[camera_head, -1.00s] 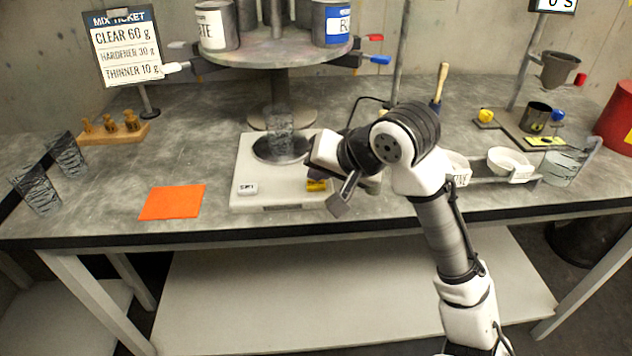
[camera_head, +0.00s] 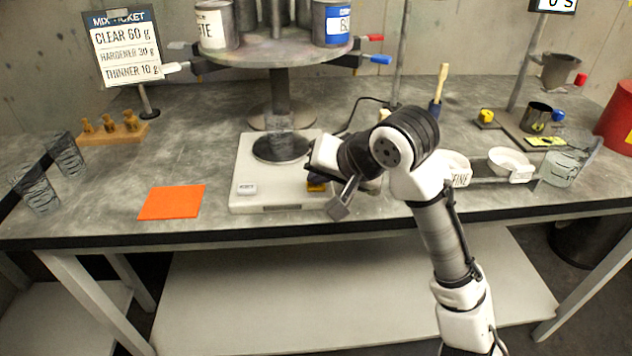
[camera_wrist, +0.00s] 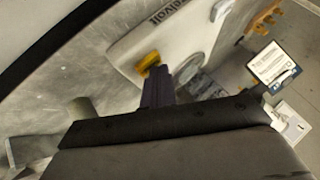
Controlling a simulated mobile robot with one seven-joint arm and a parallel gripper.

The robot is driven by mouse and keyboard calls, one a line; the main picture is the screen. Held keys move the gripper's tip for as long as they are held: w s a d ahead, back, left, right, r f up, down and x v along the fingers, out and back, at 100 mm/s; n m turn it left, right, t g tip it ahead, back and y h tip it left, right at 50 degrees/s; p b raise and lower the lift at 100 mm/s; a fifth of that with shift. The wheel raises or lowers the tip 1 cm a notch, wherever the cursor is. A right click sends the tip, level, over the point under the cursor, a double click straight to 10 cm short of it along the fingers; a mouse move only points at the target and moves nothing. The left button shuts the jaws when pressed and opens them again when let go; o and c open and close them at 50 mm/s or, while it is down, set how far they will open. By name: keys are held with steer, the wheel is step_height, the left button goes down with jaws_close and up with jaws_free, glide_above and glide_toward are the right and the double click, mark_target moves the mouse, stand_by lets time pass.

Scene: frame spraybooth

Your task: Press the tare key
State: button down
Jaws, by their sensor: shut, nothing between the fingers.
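The white scale (camera_head: 292,200) stands on the bench with a dark round pan (camera_head: 280,148) and a faint clear cup on or behind the pan. A small white key (camera_head: 246,189) is on its front left. A yellow key (camera_head: 316,187) is on its front right, partly hidden by my gripper. In the wrist view the yellow key (camera_wrist: 148,62) is at the tip of my gripper (camera_wrist: 158,80). My gripper is shut and empty. I cannot tell whether it touches the key, and I cannot read its label.
An orange mat (camera_head: 172,202) lies left of the scale. A turntable (camera_head: 278,48) with cans stands behind it. White bowls (camera_head: 510,162) sit on the right, and clear cups (camera_head: 66,155) on the left. The bench between mat and cups is clear.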

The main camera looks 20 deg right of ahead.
mark_target(320, 188)
steer(key=shift+r, duration=0.1)
steer(key=shift+r+p, duration=0.75)
steer(key=shift+p, duration=0.15)
step_height(320, 188, up, 5)
steer(key=p, duration=0.5)
stand_by(0.4)
